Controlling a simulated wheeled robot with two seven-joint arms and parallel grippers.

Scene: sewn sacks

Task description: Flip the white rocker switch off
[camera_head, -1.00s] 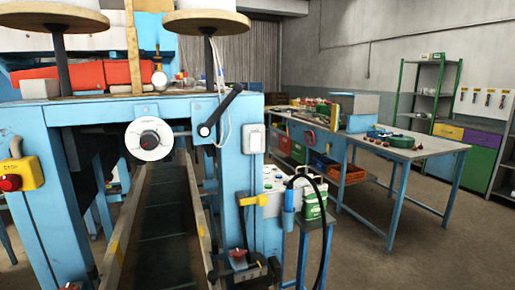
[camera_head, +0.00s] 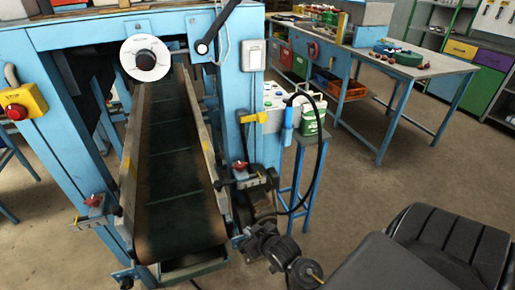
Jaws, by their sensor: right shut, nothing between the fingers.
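The white rocker switch (camera_head: 254,55) sits in a pale upright plate on the blue front post of the machine, right of the round white dial. The switch's rocker position is too small to tell. My left gripper is not in view.
The conveyor (camera_head: 180,150) runs between blue posts. A yellow stop box (camera_head: 22,101) is at left. A black hose (camera_head: 322,160) hangs beside a green-and-white container (camera_head: 312,115). A black ridged chair-like shape (camera_head: 450,240) fills the lower right.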

